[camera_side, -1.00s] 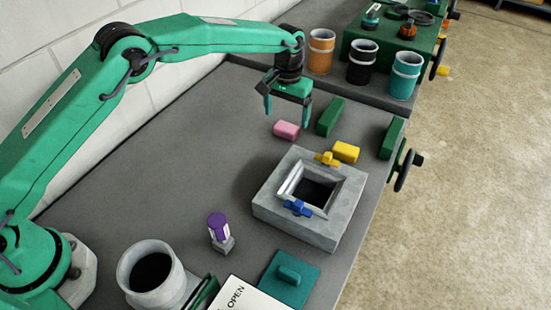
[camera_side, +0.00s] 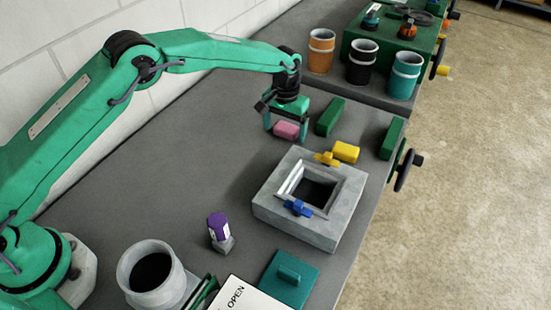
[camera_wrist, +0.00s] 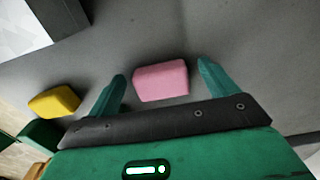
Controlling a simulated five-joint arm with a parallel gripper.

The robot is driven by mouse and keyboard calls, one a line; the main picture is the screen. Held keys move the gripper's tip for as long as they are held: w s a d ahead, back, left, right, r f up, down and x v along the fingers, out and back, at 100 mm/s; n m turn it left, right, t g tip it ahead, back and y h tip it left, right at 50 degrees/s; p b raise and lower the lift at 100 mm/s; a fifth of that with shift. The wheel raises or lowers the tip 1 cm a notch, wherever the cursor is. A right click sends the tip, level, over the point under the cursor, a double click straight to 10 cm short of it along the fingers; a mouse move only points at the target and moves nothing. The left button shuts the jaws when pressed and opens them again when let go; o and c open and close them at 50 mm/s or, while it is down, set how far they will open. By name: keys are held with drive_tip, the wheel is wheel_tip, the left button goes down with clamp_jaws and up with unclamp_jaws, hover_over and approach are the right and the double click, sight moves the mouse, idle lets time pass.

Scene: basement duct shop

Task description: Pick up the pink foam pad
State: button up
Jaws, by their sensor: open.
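The pink foam pad (camera_side: 286,130) is a small rounded block lying on the grey bench. My gripper (camera_side: 286,132) is open and lowered over it, with one finger to each side of the pad in the side view. In the wrist view the pad (camera_wrist: 161,81) lies between the two green fingertips of my gripper (camera_wrist: 161,74). Whether the fingertips touch the bench cannot be told.
A green block (camera_side: 330,117) stands close to the right of my gripper. A yellow block (camera_side: 346,151) and a grey square duct frame (camera_side: 320,222) with yellow and blue clips are nearer the camera. Orange, black and teal cups (camera_side: 405,76) stand behind. Bench left of the pad is clear.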

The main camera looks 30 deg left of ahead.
sight(285, 129)
drive_tip(key=c, duration=1.1)
drive_tip(key=shift+o, duration=0.2)
drive_tip(key=shift+r, duration=0.15)
drive_tip(key=shift+r, duration=0.5)
wheel_tip(285, 129, up, 3)
drive_tip(key=shift+d+r, duration=0.1)
drive_tip(key=s+d+r, duration=0.2)
drive_tip(key=s, duration=0.1)
drive_tip(key=s+d+r, duration=0.2)
drive_tip(key=s+d, duration=0.1)
drive_tip(key=s+d+r, duration=0.2)
drive_tip(key=s, duration=0.1)
drive_tip(key=shift+d+r, duration=0.2)
drive_tip(key=shift+r, duration=0.05)
drive_tip(key=shift+a, duration=0.15)
